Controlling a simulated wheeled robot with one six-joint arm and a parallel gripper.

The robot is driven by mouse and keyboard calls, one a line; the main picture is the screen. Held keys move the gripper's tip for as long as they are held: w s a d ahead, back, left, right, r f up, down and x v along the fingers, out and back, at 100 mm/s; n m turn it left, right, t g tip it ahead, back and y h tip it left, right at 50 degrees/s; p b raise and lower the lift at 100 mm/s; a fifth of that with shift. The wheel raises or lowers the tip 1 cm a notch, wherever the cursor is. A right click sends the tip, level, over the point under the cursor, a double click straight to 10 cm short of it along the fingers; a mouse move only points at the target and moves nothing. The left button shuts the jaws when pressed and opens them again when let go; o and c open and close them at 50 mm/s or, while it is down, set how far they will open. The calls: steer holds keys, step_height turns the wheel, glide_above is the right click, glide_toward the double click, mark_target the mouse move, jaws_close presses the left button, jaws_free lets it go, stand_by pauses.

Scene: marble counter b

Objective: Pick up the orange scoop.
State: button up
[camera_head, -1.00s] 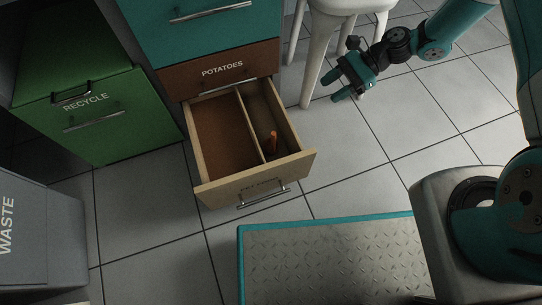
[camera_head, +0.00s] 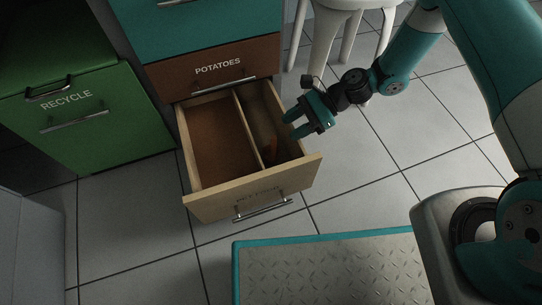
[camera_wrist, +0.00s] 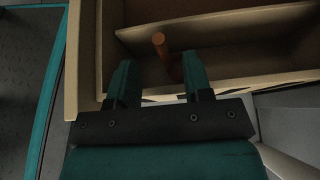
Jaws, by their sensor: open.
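The orange scoop (camera_head: 273,149) is in the right compartment of the open wooden drawer (camera_head: 254,194). It is small and dim in the head view, and only part of it shows. In the wrist view its round-ended handle (camera_wrist: 161,45) points up beyond and between my fingers, and its lower part is partly hidden. My gripper (camera_head: 291,124) is open and empty, at the drawer's right side and apart from the scoop. Its two teal fingers also show in the wrist view (camera_wrist: 157,82).
A thin divider (camera_head: 246,127) splits the drawer; the left compartment looks empty. The brown potatoes drawer front (camera_head: 217,67) is above. A white stool (camera_head: 332,40) stands behind my gripper. A green recycle bin (camera_head: 90,115) is at left. Floor to the drawer's right is clear.

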steer(key=b+x, duration=0.3)
steer(key=x, duration=0.1)
steer(key=shift+s+a+f, duration=0.15)
steer(key=shift+a+f, duration=0.1)
jaws_close()
steer(key=shift+r, duration=0.1)
